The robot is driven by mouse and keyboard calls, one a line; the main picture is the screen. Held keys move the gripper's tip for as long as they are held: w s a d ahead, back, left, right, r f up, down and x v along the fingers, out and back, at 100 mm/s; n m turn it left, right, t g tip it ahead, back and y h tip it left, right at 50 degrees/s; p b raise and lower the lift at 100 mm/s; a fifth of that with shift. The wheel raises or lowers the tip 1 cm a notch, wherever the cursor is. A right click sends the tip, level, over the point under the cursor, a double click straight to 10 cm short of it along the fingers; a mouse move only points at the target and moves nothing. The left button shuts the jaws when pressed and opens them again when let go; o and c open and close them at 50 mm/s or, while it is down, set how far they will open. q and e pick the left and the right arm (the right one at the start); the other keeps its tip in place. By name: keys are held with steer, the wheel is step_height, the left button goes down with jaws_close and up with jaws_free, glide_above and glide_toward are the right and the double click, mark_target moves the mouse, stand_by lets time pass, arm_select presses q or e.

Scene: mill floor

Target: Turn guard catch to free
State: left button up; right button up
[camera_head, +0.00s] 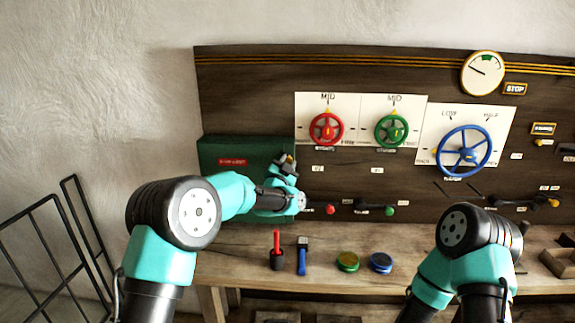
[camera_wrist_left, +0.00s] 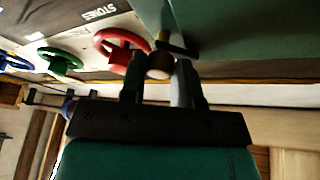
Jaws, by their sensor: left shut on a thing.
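The dark green guard box (camera_head: 222,178) with a red label is on the left part of the panel. My left gripper (camera_head: 286,163) is at its right front edge. A brassy stem shows behind the knob, against the green box face (camera_wrist_left: 225,30). In the head view the catch is mostly hidden by the gripper, and I cannot tell its exact angle. My right arm shows, but its gripper does not.
Right of the box are a red handwheel (camera_head: 327,129), a green one (camera_head: 392,130) and a blue one (camera_head: 463,151). Red-tipped (camera_head: 330,209) and green-tipped (camera_head: 389,210) levers stick out below. Small items stand on the wooden bench (camera_head: 225,262). A black rail (camera_head: 45,245) stands left.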

arm_select(q)
steer(key=m+g, duration=0.1)
steer(key=m, duration=0.1)
steer(key=m+g+h, duration=0.1)
steer(key=m, duration=0.2)
steer(key=shift+r+m, duration=0.1)
steer(key=shift+m, duration=0.2)
steer(key=m+g, duration=0.1)
steer(key=m, duration=0.1)
steer(key=m+g, duration=0.1)
steer(key=m, duration=0.2)
steer(key=shift+r, duration=0.1)
steer(key=o, duration=0.9)
steer(key=shift+a, duration=0.1)
steer(key=v, duration=1.7)
steer(key=shift+s, duration=0.2)
